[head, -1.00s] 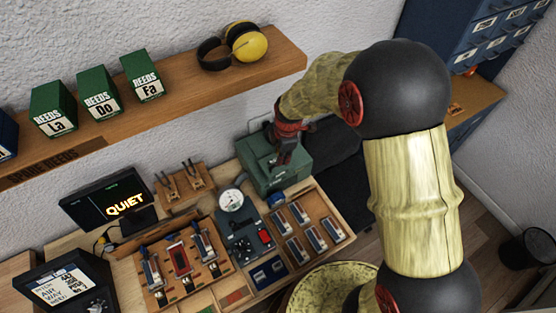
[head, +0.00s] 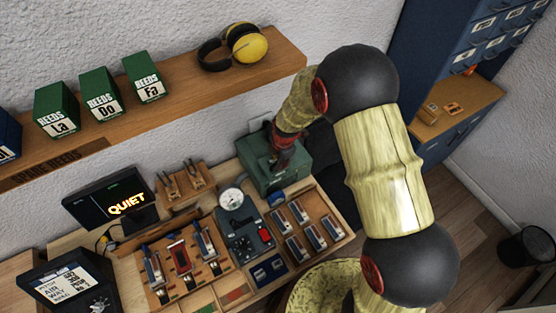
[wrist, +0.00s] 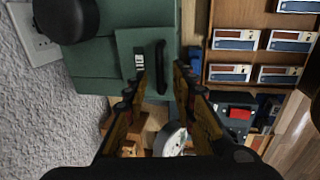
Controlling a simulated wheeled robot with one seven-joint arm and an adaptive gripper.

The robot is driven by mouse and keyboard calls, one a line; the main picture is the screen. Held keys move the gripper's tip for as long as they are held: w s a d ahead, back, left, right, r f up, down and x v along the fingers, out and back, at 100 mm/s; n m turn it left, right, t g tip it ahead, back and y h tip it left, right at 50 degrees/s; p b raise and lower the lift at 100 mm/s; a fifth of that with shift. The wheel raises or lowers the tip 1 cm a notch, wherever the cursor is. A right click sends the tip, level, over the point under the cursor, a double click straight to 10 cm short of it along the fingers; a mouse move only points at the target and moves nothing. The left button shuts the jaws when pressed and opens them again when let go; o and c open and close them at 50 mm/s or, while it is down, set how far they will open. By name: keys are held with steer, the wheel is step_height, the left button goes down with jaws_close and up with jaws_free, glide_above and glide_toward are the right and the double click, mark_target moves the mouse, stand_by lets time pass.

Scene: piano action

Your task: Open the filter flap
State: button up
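The green box (head: 262,172) stands at the back of the bench, against the wall. In the wrist view the green box (wrist: 90,62) carries a lighter green flap (wrist: 128,45) with a small label and a dark upright handle (wrist: 161,66). My gripper (wrist: 160,75) is open, its two fingers apart and empty. The handle appears between the fingertips in the picture; I cannot tell the remaining depth, and no contact shows. The flap looks shut. In the head view my gripper (head: 283,156) is over the box and hides part of its front.
A round gauge (wrist: 172,139) and a device with a red button (wrist: 238,113) sit beside the box. A wooden tray (head: 343,236) holds several reed blocks. A shelf (head: 200,78) with ear defenders (head: 246,43) runs above. A wall socket (wrist: 38,45) is close to the box.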

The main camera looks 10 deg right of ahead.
steer(key=shift+c, duration=1)
steer(key=c, duration=0.4)
jaws_close()
